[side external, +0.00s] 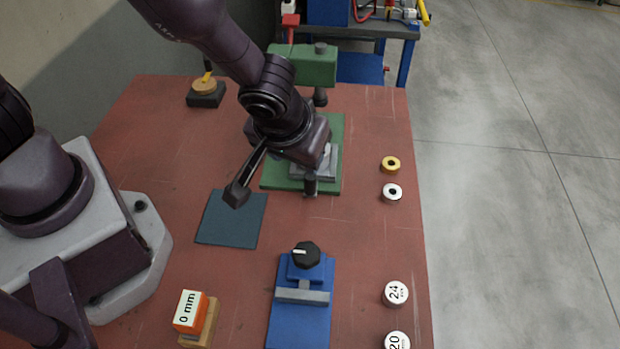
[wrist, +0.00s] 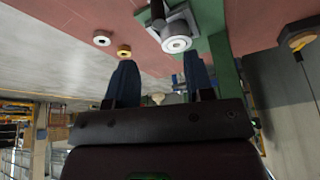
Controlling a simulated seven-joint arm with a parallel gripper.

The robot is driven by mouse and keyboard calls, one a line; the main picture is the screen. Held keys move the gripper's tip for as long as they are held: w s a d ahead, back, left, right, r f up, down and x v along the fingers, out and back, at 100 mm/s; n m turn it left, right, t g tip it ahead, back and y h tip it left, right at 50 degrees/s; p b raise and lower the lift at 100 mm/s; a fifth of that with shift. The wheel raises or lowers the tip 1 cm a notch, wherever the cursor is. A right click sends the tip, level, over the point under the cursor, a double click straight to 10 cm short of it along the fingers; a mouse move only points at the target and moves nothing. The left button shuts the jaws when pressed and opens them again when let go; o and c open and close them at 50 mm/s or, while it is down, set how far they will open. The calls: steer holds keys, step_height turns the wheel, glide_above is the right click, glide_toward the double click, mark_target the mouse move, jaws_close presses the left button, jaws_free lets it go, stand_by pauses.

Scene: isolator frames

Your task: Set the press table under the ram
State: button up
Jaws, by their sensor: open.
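The green press (side external: 305,65) stands at the back of the red bench, its dark ram (side external: 320,97) hanging from the head over the green base (side external: 274,176). A grey piece, apparently the press table (side external: 328,164), sits on the base with a dark upright knob (side external: 310,184) at its near edge. In the wrist view the grey piece (wrist: 183,18) shows with a pale ring-shaped part (wrist: 176,44) on or beside it. My gripper (wrist: 162,65) is open with nothing between its fingers. It is close to the press in the side view, where my wrist partly hides the press and the fingertips are unclear.
A gold ring (side external: 390,165) and a white ring (side external: 392,192) lie on the right. White discs marked 24 (side external: 396,294) and 20 (side external: 397,342) lie nearer. A blue fixture (side external: 300,325), an orange 0 mm block (side external: 190,313) and a bare dark mat (side external: 231,225) occupy the front.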

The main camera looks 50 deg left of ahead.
mark_target(309, 178)
steer(key=shift+n, duration=0.4)
steer(key=x, duration=1.3)
steer(key=shift+d, duration=0.1)
jaws_close()
